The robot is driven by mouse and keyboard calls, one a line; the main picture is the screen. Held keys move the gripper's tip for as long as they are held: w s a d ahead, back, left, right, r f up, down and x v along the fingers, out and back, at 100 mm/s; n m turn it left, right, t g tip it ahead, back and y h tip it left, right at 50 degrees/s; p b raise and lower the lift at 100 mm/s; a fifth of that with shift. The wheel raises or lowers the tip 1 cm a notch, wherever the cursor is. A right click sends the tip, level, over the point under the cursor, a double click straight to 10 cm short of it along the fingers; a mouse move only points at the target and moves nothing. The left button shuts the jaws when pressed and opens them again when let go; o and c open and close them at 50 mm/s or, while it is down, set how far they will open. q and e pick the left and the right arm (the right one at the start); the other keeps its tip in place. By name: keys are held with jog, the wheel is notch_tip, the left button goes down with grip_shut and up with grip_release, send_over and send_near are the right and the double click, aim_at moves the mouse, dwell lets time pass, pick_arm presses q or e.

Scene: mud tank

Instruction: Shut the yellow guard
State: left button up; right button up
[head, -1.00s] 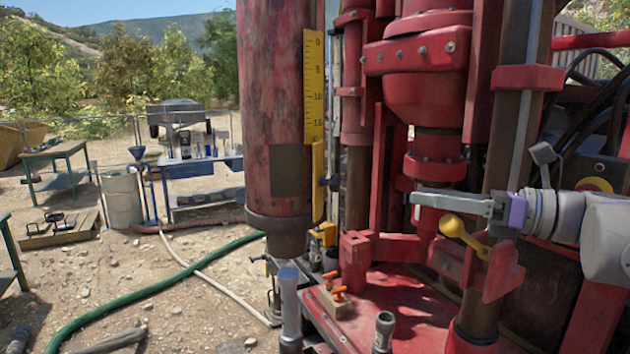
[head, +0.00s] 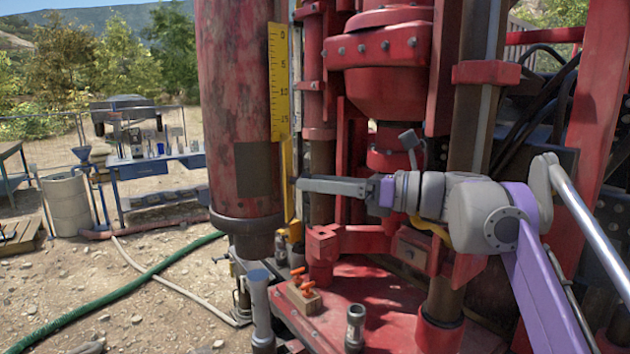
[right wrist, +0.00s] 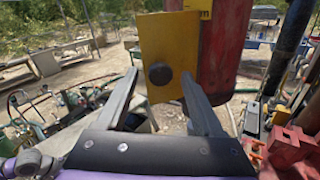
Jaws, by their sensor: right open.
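The yellow guard shows in the head view as a narrow upright strip (head: 288,205), seen nearly edge-on beside the large red cylinder. In the right wrist view the yellow guard (right wrist: 180,35) is a flat plate with a round dark knob (right wrist: 160,73). My right gripper (head: 299,184) reaches in from the right in the head view, its tips at the guard's edge. In the right wrist view my right gripper (right wrist: 160,76) is open, one finger on each side of the knob in the picture. I cannot tell whether it touches. My left gripper is not in view.
The large red cylinder (head: 235,90) and the red rig frame (head: 400,45) stand close around the right arm. Orange-handled valves (head: 303,290) sit low on the red deck. A blue table (head: 150,170) stands at the back left. A green hose (head: 110,295) crosses open ground.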

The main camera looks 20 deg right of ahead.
jog(key=shift+w+a, duration=0.3)
jog(key=shift+a, duration=0.2)
grip_shut()
dwell(1.2)
